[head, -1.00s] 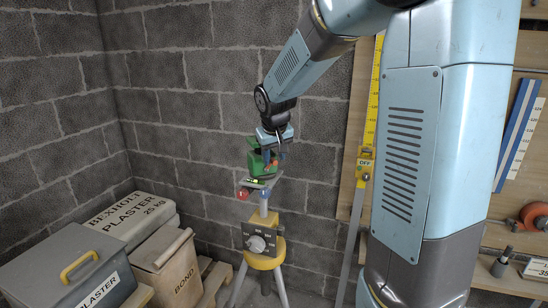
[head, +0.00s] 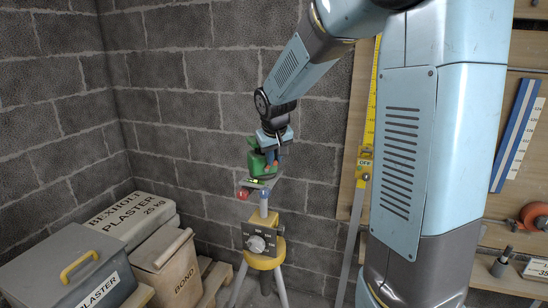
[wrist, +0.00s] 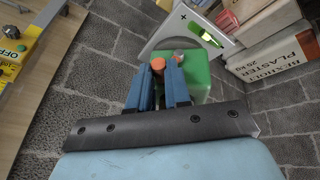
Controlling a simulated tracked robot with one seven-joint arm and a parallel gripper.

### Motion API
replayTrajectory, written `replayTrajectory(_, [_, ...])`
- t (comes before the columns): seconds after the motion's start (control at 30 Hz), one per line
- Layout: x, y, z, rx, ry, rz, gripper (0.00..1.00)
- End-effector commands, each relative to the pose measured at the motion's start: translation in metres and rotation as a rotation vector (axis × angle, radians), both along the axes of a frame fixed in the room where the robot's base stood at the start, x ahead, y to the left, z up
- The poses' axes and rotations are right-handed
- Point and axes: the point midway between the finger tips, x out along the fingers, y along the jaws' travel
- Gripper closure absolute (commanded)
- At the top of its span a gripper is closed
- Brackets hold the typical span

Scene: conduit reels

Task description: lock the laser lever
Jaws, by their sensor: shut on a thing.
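The green laser (head: 257,164) sits on top of a tripod with a yellow head (head: 264,251). In the wrist view its green housing (wrist: 197,78) lies just beyond my fingers. My gripper (head: 271,158) reaches down to the laser from above. Its two blue fingers also show in the wrist view (wrist: 158,78), shut on the orange-tipped lever (wrist: 158,63), whose tip shows between them. The rest of the lever is hidden by the fingers. A grey knob (wrist: 179,56) stands beside the orange tip.
A grey plate with a green bubble level (wrist: 205,34) and a red knob (wrist: 228,20) lies beyond the laser. A yellow-marked staff (head: 368,140) leans right.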

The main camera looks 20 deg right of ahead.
Motion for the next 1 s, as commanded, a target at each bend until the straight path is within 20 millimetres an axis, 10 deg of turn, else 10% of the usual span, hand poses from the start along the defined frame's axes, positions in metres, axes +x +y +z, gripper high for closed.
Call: replayTrajectory(1.0, [-0.002, 0.027, 0.001, -0.415, -0.044, 0.007, 1.00])
